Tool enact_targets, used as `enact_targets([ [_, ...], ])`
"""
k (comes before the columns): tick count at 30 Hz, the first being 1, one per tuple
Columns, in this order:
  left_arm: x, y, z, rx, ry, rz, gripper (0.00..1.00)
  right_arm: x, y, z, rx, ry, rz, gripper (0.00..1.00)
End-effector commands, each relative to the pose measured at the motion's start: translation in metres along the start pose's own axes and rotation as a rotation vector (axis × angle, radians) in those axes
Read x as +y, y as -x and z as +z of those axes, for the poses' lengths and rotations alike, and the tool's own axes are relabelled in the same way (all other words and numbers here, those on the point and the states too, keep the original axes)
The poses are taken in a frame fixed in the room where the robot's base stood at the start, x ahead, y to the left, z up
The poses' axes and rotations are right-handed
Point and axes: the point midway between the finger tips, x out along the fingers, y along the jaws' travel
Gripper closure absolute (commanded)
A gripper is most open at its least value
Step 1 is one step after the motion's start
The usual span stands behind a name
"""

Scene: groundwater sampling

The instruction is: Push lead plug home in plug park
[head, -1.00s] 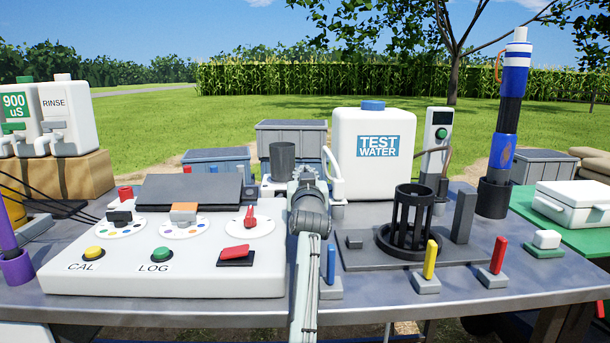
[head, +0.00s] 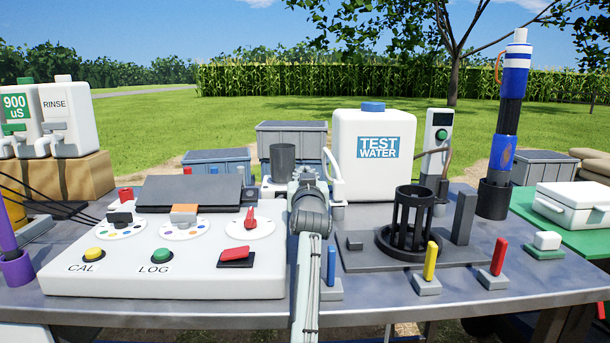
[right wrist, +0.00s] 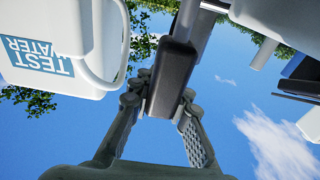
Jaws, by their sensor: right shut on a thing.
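My right gripper (head: 307,178) is at the middle of the bench in the head view, seen from behind, just past the panel's right edge and in front of the white test water tank (head: 372,155). In the right wrist view my right gripper (right wrist: 160,105) is shut on a dark block, which looks like the lead plug (right wrist: 176,70). A grey piece (right wrist: 198,12) meets the plug's far end; I cannot tell whether it is part of the plug park or how far the plug is seated. My arm hides that spot in the head view. My left gripper is not in view.
The control panel (head: 90,270) with knobs and buttons lies left of my arm. A dark grey cup (head: 282,160) stands behind my gripper. A blue tag (head: 331,263), a black cage (head: 411,220) and yellow and red tags are on the right. The bench's front strip is mostly clear.

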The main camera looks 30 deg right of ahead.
Motion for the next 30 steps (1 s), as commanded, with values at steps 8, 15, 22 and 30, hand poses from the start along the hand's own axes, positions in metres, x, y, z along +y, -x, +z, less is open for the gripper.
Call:
enact_targets([
  [8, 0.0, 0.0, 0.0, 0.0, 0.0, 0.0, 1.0, 0.0, 0.0, 0.0, 0.0, 0.0, 0.0, 1.0],
  [15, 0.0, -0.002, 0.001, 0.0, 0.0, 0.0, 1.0, 0.0, 0.0, 0.004, 0.0, 0.0, 0.0, 1.0],
  [22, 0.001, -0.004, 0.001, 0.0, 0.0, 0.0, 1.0, 0.0, 0.001, 0.01, 0.0, 0.0, 0.0, 1.0],
  [30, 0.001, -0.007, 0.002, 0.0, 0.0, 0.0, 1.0, 0.0, 0.001, 0.016, 0.001, -0.001, 0.0, 1.0],
])
